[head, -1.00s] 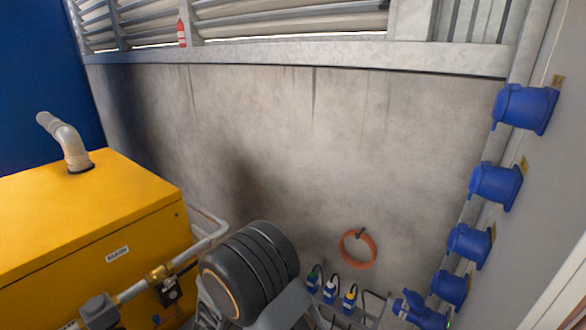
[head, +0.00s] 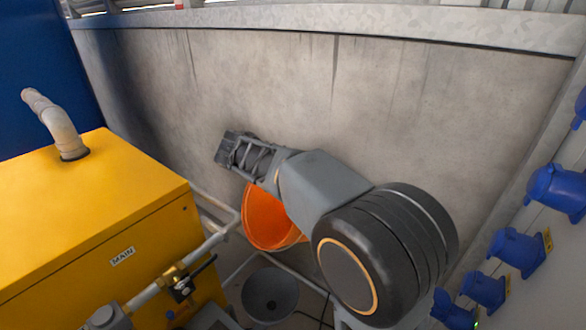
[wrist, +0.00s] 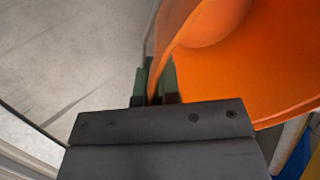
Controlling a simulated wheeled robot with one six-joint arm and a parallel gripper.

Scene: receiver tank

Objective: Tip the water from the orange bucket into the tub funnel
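The orange bucket (head: 268,222) hangs below the end of my arm in the head view, tilted, with its inside partly showing. It also fills the upper right of the wrist view (wrist: 250,70). My gripper (wrist: 155,88) is shut on its rim, one green-padded finger on each side of the wall. The fingertips are hidden in the head view. The tub funnel (head: 270,290), a round grey bowl with a dark centre, is below the bucket and lower in the picture. The bucket's mouth appears above it, apart from it. I cannot make out any water.
A yellow cabinet (head: 90,220) with a pipe and brass valve (head: 180,285) stands left of the funnel. A concrete wall (head: 420,120) is behind the bucket. Blue sockets (head: 555,190) line the panel at right. A pale pipe (head: 215,205) runs along the cabinet.

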